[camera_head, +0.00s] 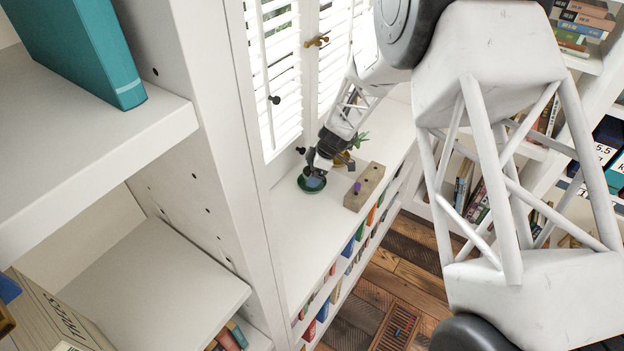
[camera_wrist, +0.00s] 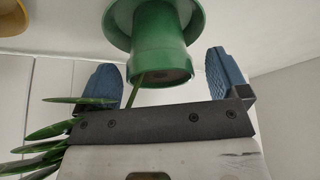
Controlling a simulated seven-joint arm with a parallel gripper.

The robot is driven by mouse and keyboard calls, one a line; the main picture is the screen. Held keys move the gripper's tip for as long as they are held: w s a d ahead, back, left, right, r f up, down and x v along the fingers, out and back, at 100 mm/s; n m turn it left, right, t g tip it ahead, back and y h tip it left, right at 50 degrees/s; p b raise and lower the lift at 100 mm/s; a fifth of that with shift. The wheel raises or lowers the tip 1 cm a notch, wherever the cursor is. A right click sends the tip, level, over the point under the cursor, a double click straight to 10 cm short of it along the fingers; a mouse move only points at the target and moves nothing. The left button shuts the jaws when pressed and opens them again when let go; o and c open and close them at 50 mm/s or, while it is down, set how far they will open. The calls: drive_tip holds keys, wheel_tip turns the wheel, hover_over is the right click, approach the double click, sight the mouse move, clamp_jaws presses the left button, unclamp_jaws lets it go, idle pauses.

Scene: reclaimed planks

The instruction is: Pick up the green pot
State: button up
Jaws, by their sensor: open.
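The green pot (camera_wrist: 157,45) fills the upper middle of the wrist view. It has a wide green rim or saucer, and its nearer end shows a dull brownish face. In the head view, its green round edge (camera_head: 311,187) shows on the white shelf below the window, largely hidden by my gripper (camera_head: 316,176). In the wrist view, my gripper (camera_wrist: 160,68) is open, with one blue finger on each side of the pot. Gaps show between the pot and both fingers, so it is not clamped.
A leafy plant (camera_head: 360,139) stands just right of my gripper; its leaves (camera_wrist: 45,140) reach in from the left of the wrist view. A wooden block (camera_head: 365,187) with a purple item lies to the right on the shelf (camera_head: 290,235). The shutters (camera_head: 275,80) are close behind.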

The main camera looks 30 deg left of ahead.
drive_tip(key=c, duration=1.3)
drive_tip(key=shift+o, duration=0.2)
drive_tip(key=shift+r, duration=0.15)
wheel_tip(320, 180, up, 10)
drive_tip(key=shift+r, duration=0.15)
idle(0.4)
drive_tip(key=shift+r, duration=1.2)
